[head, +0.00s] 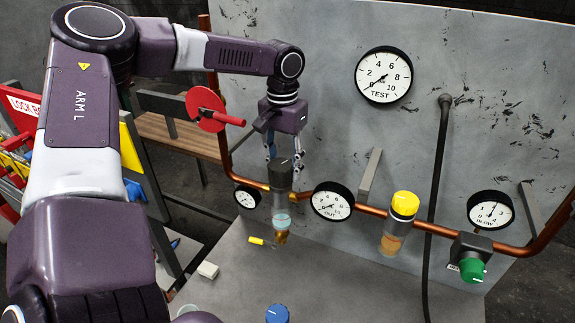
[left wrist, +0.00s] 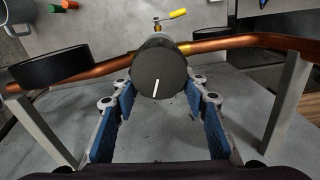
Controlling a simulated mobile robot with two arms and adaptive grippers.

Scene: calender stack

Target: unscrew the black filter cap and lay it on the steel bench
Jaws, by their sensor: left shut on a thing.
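The black filter cap (head: 281,172) sits on top of a clear filter bowl (head: 281,215) with a brass bottom, on the copper pipe line. My left gripper (head: 283,160) comes down on it from above, its fingers shut on the cap's sides. In the left wrist view the black cap (left wrist: 160,72) shows round, with a white line on top, between the blue-padded fingertips of my left gripper (left wrist: 160,86). The steel bench (head: 340,285) lies below, grey and mostly bare. My right gripper is not in view.
A yellow-capped filter (head: 405,204), a green knob (head: 471,269) and gauges sit along the copper pipe (head: 366,210). A red disc (head: 206,109) with a handle is left of my gripper.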

